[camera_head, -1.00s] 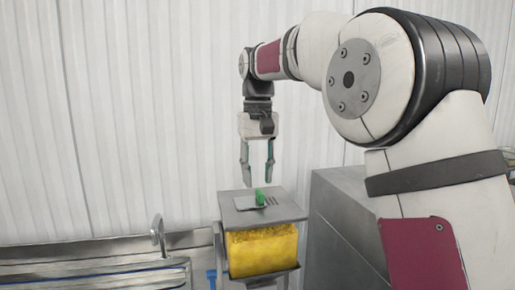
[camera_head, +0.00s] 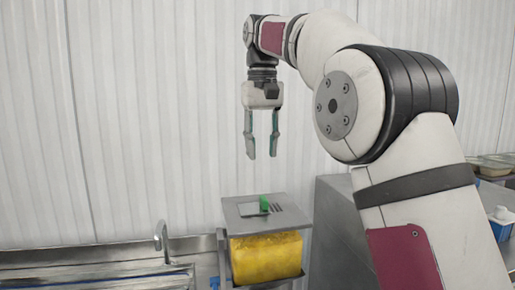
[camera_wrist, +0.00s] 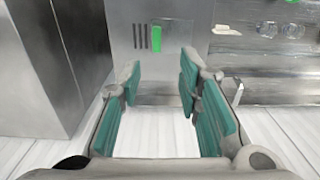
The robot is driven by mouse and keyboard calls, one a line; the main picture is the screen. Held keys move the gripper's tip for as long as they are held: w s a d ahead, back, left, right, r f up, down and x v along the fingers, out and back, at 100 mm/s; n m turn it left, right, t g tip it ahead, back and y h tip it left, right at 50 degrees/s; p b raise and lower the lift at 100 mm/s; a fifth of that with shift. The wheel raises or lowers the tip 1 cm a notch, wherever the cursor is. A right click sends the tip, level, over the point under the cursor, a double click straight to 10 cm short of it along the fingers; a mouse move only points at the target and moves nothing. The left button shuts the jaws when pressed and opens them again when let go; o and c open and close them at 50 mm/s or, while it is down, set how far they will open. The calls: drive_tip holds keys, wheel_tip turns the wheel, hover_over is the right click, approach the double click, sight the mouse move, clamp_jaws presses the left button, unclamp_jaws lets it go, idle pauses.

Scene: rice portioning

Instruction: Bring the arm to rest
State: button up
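My gripper (camera_head: 262,146) hangs straight down in the head view, its two teal-padded fingers apart and nothing between them. It is in the air above the metal-topped dispenser (camera_head: 236,223), clear of it. In the wrist view my gripper (camera_wrist: 160,100) also shows open and empty. A green piece (camera_head: 264,204) stands on the dispenser's top beside some dark slots; it also shows in the wrist view (camera_wrist: 132,54).
Yellow contents (camera_head: 266,258) fill the dispenser's front. A metal sink with a tap (camera_head: 162,240) is at the lower left. A grey metal cabinet (camera_head: 335,225) stands to the right, with trays (camera_head: 492,164) beyond. A white corrugated wall is behind.

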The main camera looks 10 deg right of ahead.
drive_tip(key=s+d+f+t, duration=0.2)
drive_tip(key=s+d+t, duration=0.1)
drive_tip(key=s, duration=1.3)
drive_tip(key=s+d+f+t, duration=0.1)
drive_tip(key=s+f+t, duration=0.1)
drive_tip(key=s+f, duration=1.2)
drive_tip(key=shift+d+t, duration=0.15)
drive_tip(key=shift+t, duration=0.15)
drive_tip(key=shift+w+f, duration=0.1)
